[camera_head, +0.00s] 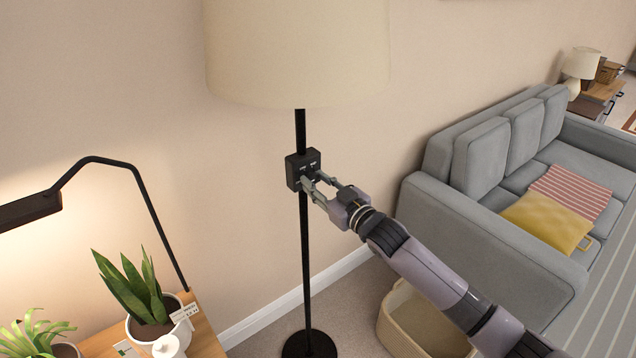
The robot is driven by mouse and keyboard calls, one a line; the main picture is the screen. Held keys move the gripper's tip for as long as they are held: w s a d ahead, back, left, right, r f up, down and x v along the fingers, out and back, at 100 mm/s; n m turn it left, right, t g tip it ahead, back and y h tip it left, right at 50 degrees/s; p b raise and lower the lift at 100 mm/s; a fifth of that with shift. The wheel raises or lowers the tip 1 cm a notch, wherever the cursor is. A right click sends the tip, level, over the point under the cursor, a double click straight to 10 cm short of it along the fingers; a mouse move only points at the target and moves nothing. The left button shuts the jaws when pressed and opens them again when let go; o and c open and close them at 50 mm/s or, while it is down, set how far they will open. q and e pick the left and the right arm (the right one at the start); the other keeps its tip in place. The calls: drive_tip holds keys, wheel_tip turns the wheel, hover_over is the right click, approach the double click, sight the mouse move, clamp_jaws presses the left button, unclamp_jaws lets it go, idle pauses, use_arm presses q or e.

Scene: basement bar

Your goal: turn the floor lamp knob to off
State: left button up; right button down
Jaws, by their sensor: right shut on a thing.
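The floor lamp has a cream shade (296,50), a thin black pole (305,250) and a round black base (309,344). A black switch box (301,164) is on the pole below the shade, and its front faces me. My right gripper (312,182) is at the front of this box, its fingertips closed on the small knob there. The knob is mostly hidden by the fingers, and its setting cannot be read. The lamp stands upright. My left gripper is not in view.
A grey sofa (478,222) with a yellow cushion (549,220) stands at right. A woven basket (422,322) is on the floor under my right arm. Potted plants and a lit black desk lamp (30,209) are at left. The wall is close behind the pole.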

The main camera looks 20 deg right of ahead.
drive_tip(key=shift+n, duration=0.3)
drive_tip(key=c, duration=1.2)
unclamp_jaws()
drive_tip(key=shift+c, duration=0.2)
drive_tip(key=v, duration=1.2)
